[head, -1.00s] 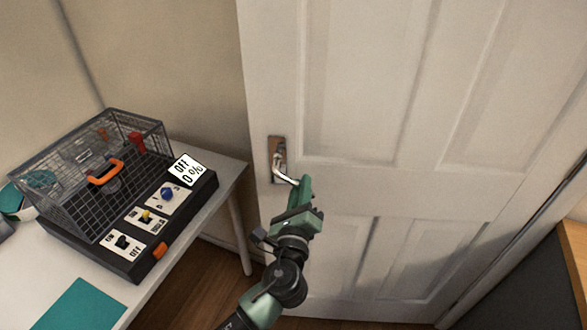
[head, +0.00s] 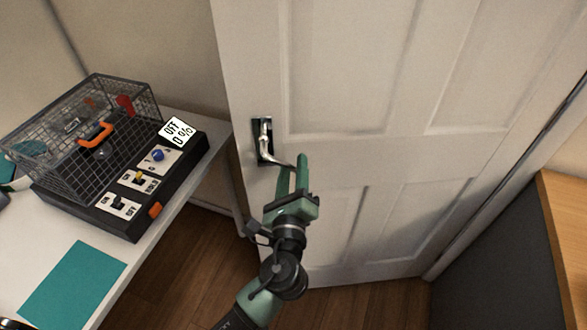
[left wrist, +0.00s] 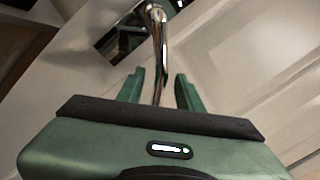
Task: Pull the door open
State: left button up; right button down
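The white panelled door (head: 345,60) fills the middle of the head view. I cannot tell for sure whether it stands ajar. Its silver lever handle (head: 266,147) sits on a dark plate near the door's left edge and slants down to the right. My left gripper (head: 293,166) is at the free end of the lever. In the left wrist view, the handle (left wrist: 160,60) runs between the two green fingers (left wrist: 160,90), with a visible gap on each side. The gripper is open around it. My right gripper is not in view.
A white table (head: 40,225) stands left of the door, bearing a wire-cage box (head: 75,120) with switches and a teal sheet (head: 72,285). A dark cabinet with a wooden top (head: 565,215) stands at the right. Wooden floor (head: 170,285) shows between.

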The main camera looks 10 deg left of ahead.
pick_arm(q)
jog(key=shift+f, duration=0.1)
jog(key=s+b, duration=0.2)
jog(key=s, duration=0.5)
jog(key=shift+s+d+f, duration=0.15)
jog(key=shift+s+d, duration=0.2)
jog(key=shift+s, duration=0.05)
